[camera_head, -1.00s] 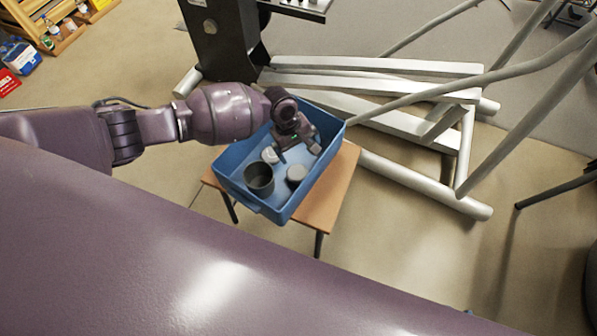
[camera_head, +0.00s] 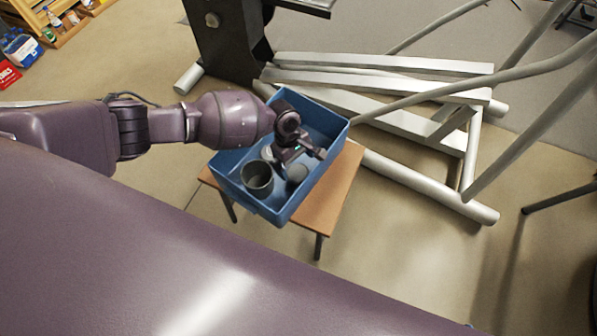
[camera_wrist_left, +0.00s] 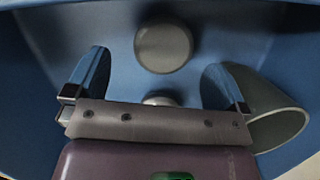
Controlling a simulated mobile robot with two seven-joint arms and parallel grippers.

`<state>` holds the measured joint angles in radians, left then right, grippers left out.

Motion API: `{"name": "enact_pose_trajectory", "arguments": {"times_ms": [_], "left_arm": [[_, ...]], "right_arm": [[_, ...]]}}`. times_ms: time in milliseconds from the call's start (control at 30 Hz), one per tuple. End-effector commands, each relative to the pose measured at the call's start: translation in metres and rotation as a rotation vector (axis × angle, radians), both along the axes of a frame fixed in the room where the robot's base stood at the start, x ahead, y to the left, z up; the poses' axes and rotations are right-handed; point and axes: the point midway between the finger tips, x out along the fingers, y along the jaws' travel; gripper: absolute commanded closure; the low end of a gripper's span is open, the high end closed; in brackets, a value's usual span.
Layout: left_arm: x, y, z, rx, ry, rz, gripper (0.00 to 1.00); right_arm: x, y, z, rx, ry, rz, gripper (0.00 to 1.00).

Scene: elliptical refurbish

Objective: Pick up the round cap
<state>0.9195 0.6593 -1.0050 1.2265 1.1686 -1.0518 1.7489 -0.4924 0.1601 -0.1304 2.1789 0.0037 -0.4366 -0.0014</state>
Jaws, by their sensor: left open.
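A grey round cap (camera_head: 297,174) lies on the floor of the blue bin (camera_head: 235,193), partly behind my gripper in the head view. It shows as a full grey disc in the left wrist view (camera_wrist_left: 163,47), ahead of the fingers. My left gripper (camera_head: 298,163) is inside the bin above the cap, open and empty; its two spread fingers show in the wrist view (camera_wrist_left: 157,72). A paler small round piece (camera_head: 266,153) lies beside the grey cup (camera_head: 257,180); in the wrist view it is mostly hidden behind the gripper body. My right gripper is not in view.
The cup also shows at the right in the wrist view (camera_wrist_left: 282,122), near the right finger. Bin walls surround the gripper. The bin stands on a small wooden table (camera_head: 335,190). A white metal frame (camera_head: 400,125) stands behind and right of it.

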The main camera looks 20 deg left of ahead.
Motion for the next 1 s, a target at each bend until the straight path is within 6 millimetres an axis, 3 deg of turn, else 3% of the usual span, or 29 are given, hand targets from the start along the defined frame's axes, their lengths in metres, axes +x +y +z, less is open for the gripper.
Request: {"name": "enact_pose_trajectory", "arguments": {"times_ms": [100, 300, 567, 900, 1000], "left_arm": [[-0.008, -0.002, -0.021, 0.002, 0.011, -0.002, 0.00], [-0.012, -0.008, -0.045, 0.000, 0.010, -0.001, 0.00], [-0.009, -0.009, -0.043, 0.000, 0.002, -0.001, 0.00], [-0.009, -0.009, -0.043, 0.000, 0.002, -0.001, 0.51], [-0.009, -0.009, -0.043, 0.000, 0.002, -0.001, 0.51]], "right_arm": [[-0.005, 0.000, -0.009, -0.001, 0.019, 0.001, 0.69], [-0.009, -0.001, -0.018, -0.016, 0.034, 0.013, 0.69], [-0.001, 0.001, -0.007, -0.017, 0.001, 0.020, 0.69], [-0.003, 0.000, -0.011, -0.017, 0.011, 0.020, 0.69], [-0.004, 0.000, -0.012, -0.018, 0.014, 0.020, 0.69]]}}
